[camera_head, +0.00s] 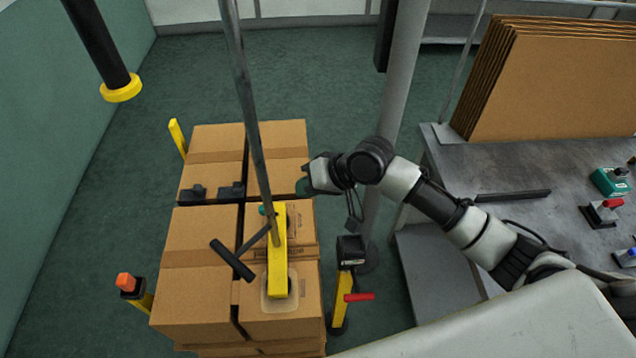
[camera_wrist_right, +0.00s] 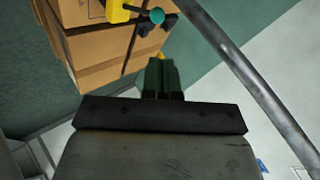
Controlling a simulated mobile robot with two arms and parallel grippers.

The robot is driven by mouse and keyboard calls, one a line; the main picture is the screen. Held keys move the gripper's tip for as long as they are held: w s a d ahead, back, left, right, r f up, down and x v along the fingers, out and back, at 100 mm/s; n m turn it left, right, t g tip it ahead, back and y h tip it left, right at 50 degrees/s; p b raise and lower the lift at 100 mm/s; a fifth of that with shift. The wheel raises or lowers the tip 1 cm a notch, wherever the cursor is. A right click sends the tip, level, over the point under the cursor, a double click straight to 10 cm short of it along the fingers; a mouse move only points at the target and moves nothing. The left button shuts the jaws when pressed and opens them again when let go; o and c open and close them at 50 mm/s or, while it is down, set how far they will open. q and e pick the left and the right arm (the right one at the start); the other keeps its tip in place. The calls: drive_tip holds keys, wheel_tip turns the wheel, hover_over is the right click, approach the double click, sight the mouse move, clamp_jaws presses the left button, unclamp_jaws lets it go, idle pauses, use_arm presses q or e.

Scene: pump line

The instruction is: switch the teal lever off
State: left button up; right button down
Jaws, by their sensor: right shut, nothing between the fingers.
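A small teal knob (camera_head: 263,210) shows beside the upper end of a yellow upright bar (camera_head: 278,262) over the cardboard boxes. In the right wrist view the teal knob (camera_wrist_right: 157,16) sits at the top, on a dark rod by a yellow part. Most of the lever is hidden or too small to read. My right gripper (camera_head: 303,187) is to the right of the knob and a little farther back, apart from it. Its fingers (camera_wrist_right: 161,76) are together and empty in the wrist view. My left gripper is not in view.
Strapped cardboard boxes (camera_head: 195,238) fill the middle. A metal pole (camera_head: 250,110) slants down to the yellow bar, and a thick grey post (camera_head: 400,80) stands behind my right arm.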

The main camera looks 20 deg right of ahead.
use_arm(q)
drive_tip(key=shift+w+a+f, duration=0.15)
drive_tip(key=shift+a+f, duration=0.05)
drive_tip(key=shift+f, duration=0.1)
use_arm(e)
drive_tip(key=s+r, duration=0.1)
drive_tip(key=s+d+r, duration=0.1)
drive_tip(key=r, duration=0.1)
drive_tip(key=shift+s+d+r, duration=0.1)
drive_tip(key=shift+s+d, duration=0.05)
drive_tip(key=shift+d, duration=0.05)
drive_tip(key=shift+d, duration=0.1)
